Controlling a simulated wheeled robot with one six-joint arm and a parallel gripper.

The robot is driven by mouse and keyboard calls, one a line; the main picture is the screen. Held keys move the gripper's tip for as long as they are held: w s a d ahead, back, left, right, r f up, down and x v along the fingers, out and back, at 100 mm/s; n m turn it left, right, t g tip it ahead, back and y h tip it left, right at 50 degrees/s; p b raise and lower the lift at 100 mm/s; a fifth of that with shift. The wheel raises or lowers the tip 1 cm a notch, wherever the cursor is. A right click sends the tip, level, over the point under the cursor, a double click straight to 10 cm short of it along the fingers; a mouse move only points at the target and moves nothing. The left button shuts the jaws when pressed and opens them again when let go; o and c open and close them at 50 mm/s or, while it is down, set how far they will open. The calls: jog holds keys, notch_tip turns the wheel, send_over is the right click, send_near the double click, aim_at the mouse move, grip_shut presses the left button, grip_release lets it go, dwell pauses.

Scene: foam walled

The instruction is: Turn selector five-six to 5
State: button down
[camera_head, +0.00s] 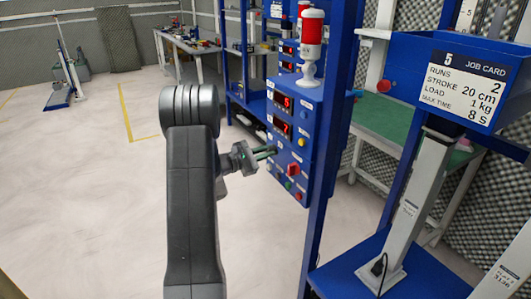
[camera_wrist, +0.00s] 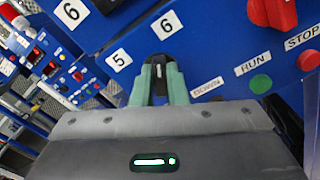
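The five-six selector is a small black knob (camera_wrist: 158,72) with a short white mark, on the blue panel in the wrist view. The label 5 (camera_wrist: 118,58) is at its left and the label 6 (camera_wrist: 167,24) is above it. The white mark points up the picture, closer to the 6 than to the 5. My gripper (camera_wrist: 159,82) has its green fingers on both sides of the knob, with no clear gap, and looks shut on it. In the head view my gripper (camera_head: 268,152) reaches the panel's left side; the knob is hard to make out there.
A red knob (camera_wrist: 272,12), a green RUN button (camera_wrist: 260,84) and a red STOP button (camera_wrist: 308,60) are right of my gripper. The job card (camera_head: 465,82) reads 5, 2 runs, 20 cm, 1 kg, 8 s. A red lamp (camera_head: 312,35) tops the panel. Open floor (camera_head: 90,190) is left.

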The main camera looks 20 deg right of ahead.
jog(key=shift+n, duration=0.3)
jog(key=n+p, duration=0.5)
jog(key=n, duration=0.6)
jog(key=shift+w+p, duration=0.15)
jog(key=shift+p, duration=0.15)
jog(key=shift+n, duration=0.4)
jog(key=c, duration=1.4)
grip_release()
jog(key=shift+c, duration=0.2)
jog(key=s+a, duration=0.1)
jog(key=a, duration=1.3)
jog(key=shift+b, duration=0.35)
